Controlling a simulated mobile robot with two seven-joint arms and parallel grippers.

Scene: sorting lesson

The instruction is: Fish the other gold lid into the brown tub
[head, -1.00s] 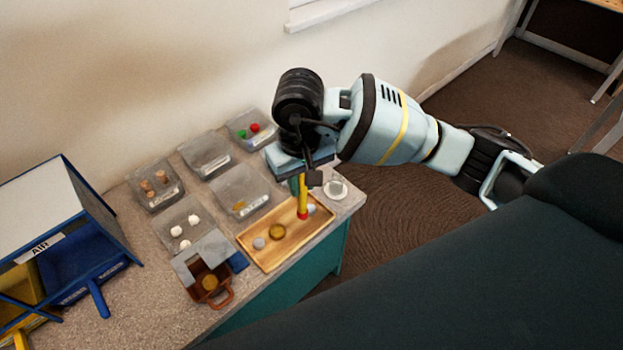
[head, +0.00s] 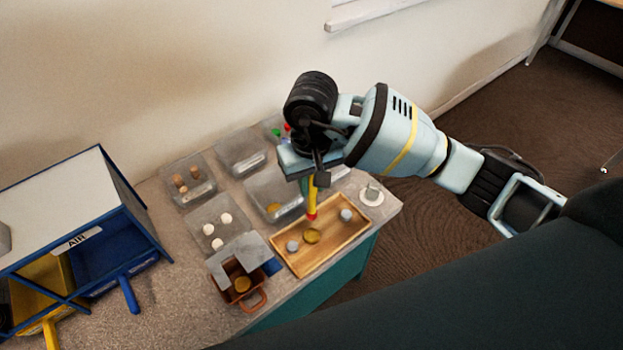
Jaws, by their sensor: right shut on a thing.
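My right gripper (head: 311,173) is shut on a yellow stick (head: 312,198) with a red tip, pointing down over the wooden tray (head: 325,258). The tip shows just behind a gold lid (head: 312,236) in the tray; they look apart, and I cannot tell the tip's height. The brown tub (head: 256,301), with a looped handle, stands left of the tray and holds another gold lid (head: 242,284). A grey flap partly covers its back. A gold piece (head: 273,208) lies in a clear bin behind the tray. My left gripper is not in view.
Grey discs (head: 293,246) lie in the tray on both sides of the gold lid. Several clear bins with corks, white balls and coloured pieces stand behind. A white round item (head: 371,194) sits at the right corner. A blue-framed rack (head: 85,240) stands left.

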